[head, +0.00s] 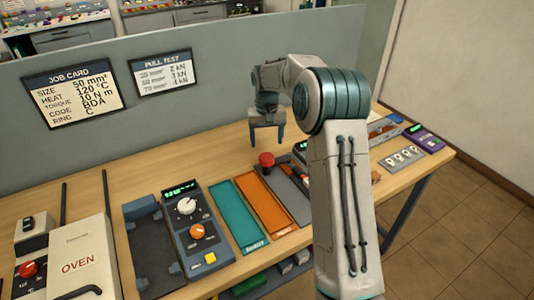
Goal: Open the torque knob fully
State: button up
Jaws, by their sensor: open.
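My gripper (267,137) is open and empty, fingers pointing down, above the back of the bench. A blue-grey control unit (208,255) stands left of the middle. It has a green display, a white knob (187,206), an orange knob (197,232) and a yellow button (210,258). A red knob (28,269) is beside the oven at the far left. The labels are too small to read, so I cannot tell which is the torque knob. My gripper is apart from all these knobs, and my arm hides part of the bench.
A red mushroom-shaped button (266,160) is just in front of my gripper. Teal (238,218) and orange (265,204) trays lie in the middle. The oven (80,262) is at left. A grey partition (215,95) with a job card (73,88) stands behind the bench (150,177).

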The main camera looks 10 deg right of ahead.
aim_at(267, 157)
notch_tip(267, 157, down, 7)
jog(key=shift+f+p, duration=0.1)
jog(key=shift+p, duration=0.4)
jog(key=c, duration=1.3)
jog(key=shift+c, duration=0.4)
